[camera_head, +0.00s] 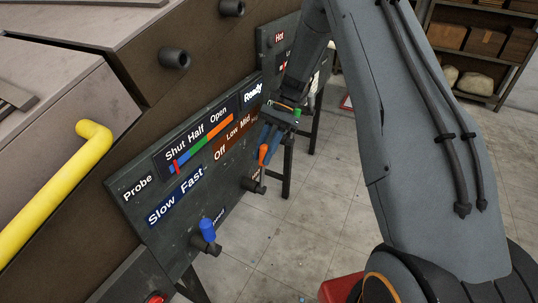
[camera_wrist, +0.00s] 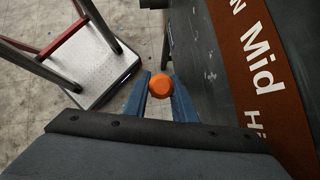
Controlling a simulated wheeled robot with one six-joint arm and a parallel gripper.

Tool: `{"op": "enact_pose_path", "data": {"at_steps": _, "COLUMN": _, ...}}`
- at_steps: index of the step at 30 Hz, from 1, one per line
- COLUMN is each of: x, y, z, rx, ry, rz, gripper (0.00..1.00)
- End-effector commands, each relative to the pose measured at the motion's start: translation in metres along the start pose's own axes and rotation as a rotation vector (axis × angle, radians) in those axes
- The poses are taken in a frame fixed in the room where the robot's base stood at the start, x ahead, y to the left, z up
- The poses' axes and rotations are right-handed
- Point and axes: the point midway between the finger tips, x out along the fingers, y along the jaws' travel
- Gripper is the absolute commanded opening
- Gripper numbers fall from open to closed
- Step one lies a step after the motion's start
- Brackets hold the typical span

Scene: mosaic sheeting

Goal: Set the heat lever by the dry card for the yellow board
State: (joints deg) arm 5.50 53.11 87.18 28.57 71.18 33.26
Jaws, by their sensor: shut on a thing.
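The heat lever's orange knob (camera_head: 263,153) stands on a dark panel (camera_head: 185,220), below an orange scale (camera_head: 230,135) reading Off, Low, Mid and a partly hidden last word. My gripper (camera_head: 270,138) is at the knob, with its blue fingers shut on it. In the wrist view my gripper (camera_wrist: 161,88) has a finger on each side of the orange knob (camera_wrist: 162,83). There the scale (camera_wrist: 262,65) shows Mid and part of the word after it. The lever's exact setting is hard to read. I cannot make out a dry card or a yellow board.
A blue-knobbed lever (camera_head: 208,230) projects low on the panel near a Slow/Fast label (camera_head: 175,195). A yellow handle (camera_head: 60,180) is at left. A shelf (camera_head: 480,50) with boxes stands behind. A metal-topped stand (camera_wrist: 95,65) is at left in the wrist view. Open floor lies right of the panel.

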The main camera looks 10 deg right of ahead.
Motion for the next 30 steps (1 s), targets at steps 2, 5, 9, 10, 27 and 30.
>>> {"op": "enact_pose_path", "data": {"at_steps": 2, "x": 0.000, "y": 0.000, "z": 0.000, "rx": -0.003, "ry": -0.001, "rz": 0.002, "gripper": 0.00}}
{"op": "enact_pose_path", "data": {"at_steps": 5, "x": 0.000, "y": 0.000, "z": 0.000, "rx": -0.003, "ry": -0.001, "rz": 0.002, "gripper": 0.00}}
{"op": "enact_pose_path", "data": {"at_steps": 9, "x": 0.000, "y": 0.000, "z": 0.000, "rx": -0.002, "ry": -0.002, "rz": 0.001, "gripper": 0.00}}
{"op": "enact_pose_path", "data": {"at_steps": 10, "x": 0.000, "y": 0.000, "z": 0.000, "rx": -0.002, "ry": -0.002, "rz": 0.001, "gripper": 0.26}}
{"op": "enact_pose_path", "data": {"at_steps": 27, "x": -0.016, "y": -0.001, "z": -0.002, "rx": 0.000, "ry": -0.001, "rz": -0.003, "gripper": 0.43}}
{"op": "enact_pose_path", "data": {"at_steps": 30, "x": -0.032, "y": -0.001, "z": -0.002, "rx": 0.000, "ry": 0.000, "rz": -0.003, "gripper": 0.43}}
